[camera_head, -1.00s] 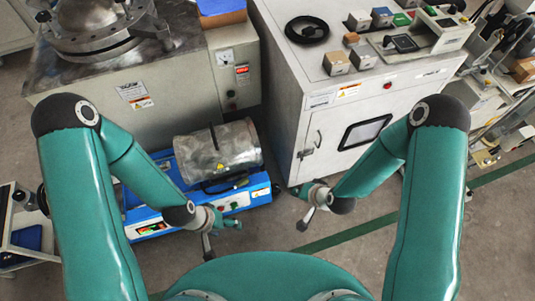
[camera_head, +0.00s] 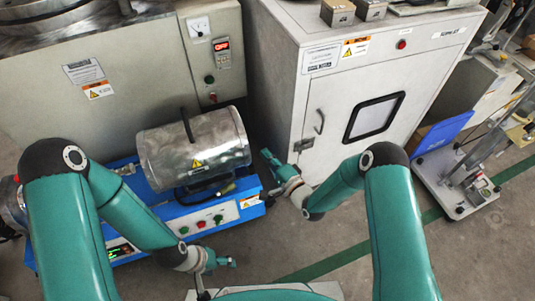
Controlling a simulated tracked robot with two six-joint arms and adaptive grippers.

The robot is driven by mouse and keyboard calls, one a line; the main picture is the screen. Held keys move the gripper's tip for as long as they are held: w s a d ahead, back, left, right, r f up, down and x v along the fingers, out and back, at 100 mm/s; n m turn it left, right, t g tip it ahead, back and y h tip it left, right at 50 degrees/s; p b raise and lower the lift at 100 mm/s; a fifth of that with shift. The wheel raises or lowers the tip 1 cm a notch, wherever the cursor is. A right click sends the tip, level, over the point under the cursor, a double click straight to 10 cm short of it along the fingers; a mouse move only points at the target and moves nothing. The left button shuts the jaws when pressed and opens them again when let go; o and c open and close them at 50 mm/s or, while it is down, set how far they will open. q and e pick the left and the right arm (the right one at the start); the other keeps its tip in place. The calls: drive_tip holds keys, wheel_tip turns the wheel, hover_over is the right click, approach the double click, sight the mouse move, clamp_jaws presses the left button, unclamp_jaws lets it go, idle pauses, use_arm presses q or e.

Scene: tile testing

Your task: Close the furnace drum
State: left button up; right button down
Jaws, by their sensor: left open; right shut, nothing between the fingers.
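The furnace drum (camera_head: 173,157) is a shiny metal cylinder with a black handle on top and a yellow warning label. It lies on a blue base (camera_head: 154,211) with a front panel of buttons and a lit display. I cannot tell how far its lid stands open. My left gripper (camera_head: 218,274) is open and empty, low in front of the blue base and apart from the drum. My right gripper (camera_head: 274,172) is shut with nothing in it. It appears just right of the drum and the base's right end, with no clear contact.
A large grey furnace unit (camera_head: 130,110) stands behind the drum. A white cabinet (camera_head: 420,80) with a dark-framed window stands to the right. A wheeled stand (camera_head: 455,185) is at the far right. Grey floor (camera_head: 330,225) with a green line lies open in front.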

drive_tip(key=b+x, duration=0.2)
drive_tip(key=x, duration=0.6)
drive_tip(key=shift+w+a+b, duration=0.2)
drive_tip(key=shift+w+b, duration=0.1)
drive_tip(key=shift+b, duration=0.05)
